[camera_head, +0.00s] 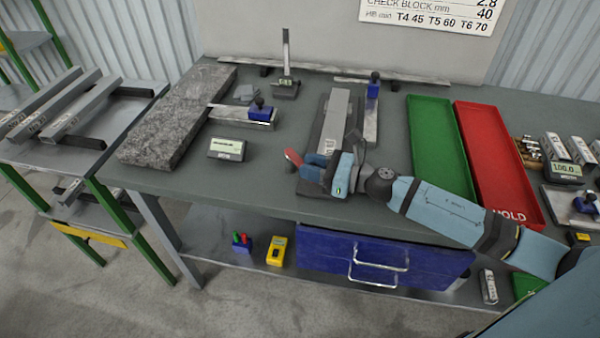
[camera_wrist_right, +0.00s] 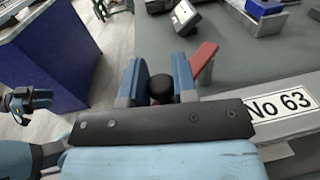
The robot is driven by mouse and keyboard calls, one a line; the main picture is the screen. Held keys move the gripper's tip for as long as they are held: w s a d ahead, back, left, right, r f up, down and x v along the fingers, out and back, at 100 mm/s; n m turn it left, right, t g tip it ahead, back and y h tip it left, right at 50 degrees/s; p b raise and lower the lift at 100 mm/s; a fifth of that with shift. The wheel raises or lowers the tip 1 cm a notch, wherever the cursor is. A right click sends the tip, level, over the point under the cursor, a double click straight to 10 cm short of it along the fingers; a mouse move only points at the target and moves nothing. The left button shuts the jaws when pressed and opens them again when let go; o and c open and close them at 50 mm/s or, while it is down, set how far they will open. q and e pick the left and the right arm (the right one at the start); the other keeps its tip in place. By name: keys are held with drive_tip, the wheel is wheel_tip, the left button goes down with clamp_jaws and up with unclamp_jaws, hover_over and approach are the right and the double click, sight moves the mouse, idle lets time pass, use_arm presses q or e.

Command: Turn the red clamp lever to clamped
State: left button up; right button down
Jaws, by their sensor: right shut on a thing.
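The red clamp lever (camera_head: 292,158) shows just left of my right gripper in the head view. In the right wrist view the red lever (camera_wrist_right: 203,58) stands beside the right-hand finger, outside the jaws. My right gripper (camera_head: 312,166) is low over the table's front edge, its fingers pointing left. In the right wrist view its two blue fingers (camera_wrist_right: 158,82) are closed on a round black knob (camera_wrist_right: 161,91). How the knob joins the lever is hidden. A blue and black part at the left of the wrist view looks like my left gripper (camera_wrist_right: 28,103); its jaws are unclear.
A long grey bar (camera_head: 336,118) lies behind my right gripper; a plate reading No 63 (camera_wrist_right: 284,105) shows close by. A green tray (camera_head: 437,140) and a red HOLD tray (camera_head: 497,160) lie to the right. A small display box (camera_head: 227,149) and granite slab (camera_head: 180,115) are left.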

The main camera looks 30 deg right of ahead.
drive_tip(key=shift+d, duration=0.1)
drive_tip(key=c, duration=0.9)
unclamp_jaws()
drive_tip(key=shift+s+d+f, duration=0.1)
drive_tip(key=shift+s+d, duration=0.1)
drive_tip(key=b+v, duration=0.3)
drive_tip(key=v, duration=0.9)
drive_tip(key=shift+d, duration=0.1)
drive_tip(key=shift+s+d+r, duration=0.2)
drive_tip(key=shift+s+d, duration=0.15)
drive_tip(key=shift+d, duration=0.1)
